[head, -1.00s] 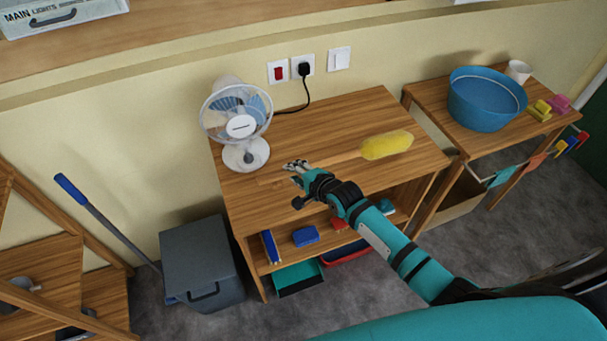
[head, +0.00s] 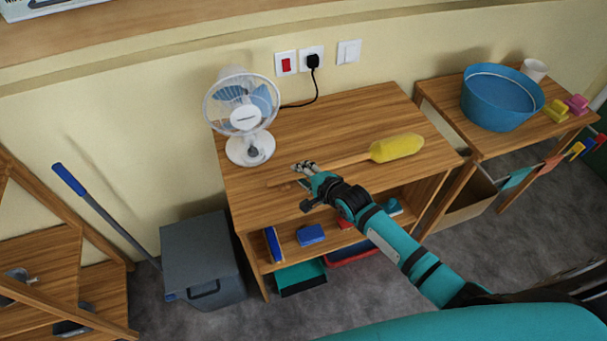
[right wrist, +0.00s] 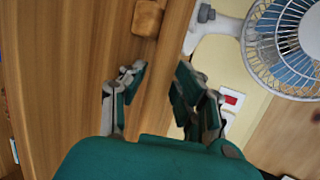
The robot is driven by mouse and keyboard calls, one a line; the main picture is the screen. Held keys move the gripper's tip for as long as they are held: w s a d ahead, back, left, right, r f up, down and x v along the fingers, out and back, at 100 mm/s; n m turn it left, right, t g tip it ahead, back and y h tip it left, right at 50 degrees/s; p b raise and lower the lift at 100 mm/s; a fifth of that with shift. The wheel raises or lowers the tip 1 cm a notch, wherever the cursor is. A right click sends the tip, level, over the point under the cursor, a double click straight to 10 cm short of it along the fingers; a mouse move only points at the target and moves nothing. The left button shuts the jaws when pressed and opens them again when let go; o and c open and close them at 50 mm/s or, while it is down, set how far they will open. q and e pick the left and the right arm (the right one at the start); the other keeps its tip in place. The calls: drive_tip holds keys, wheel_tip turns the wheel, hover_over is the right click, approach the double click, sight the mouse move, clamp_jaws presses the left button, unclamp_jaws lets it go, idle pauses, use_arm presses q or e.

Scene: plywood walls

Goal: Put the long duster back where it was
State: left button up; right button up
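The long duster has a fluffy yellow head (head: 397,148) and a thin wooden handle (head: 345,162). It lies on the wooden table top, head to the right and handle toward the left. My right gripper (head: 303,168) is at the handle's left part, low over the table. In the right wrist view its two fingers (right wrist: 160,82) stand apart, with wood showing between them. I cannot clearly tell handle from table there, as both are similar wood. My left gripper is not in view.
A white fan (head: 247,115) stands at the table's back left, close to my right gripper. A grey bin (head: 200,262) and a blue-handled pole (head: 105,215) are left of the table. A blue basin (head: 500,100) sits on the right table. The table's middle back is clear.

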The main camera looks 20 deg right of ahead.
drive_tip(key=shift+r, duration=0.2)
drive_tip(key=v, duration=1.2)
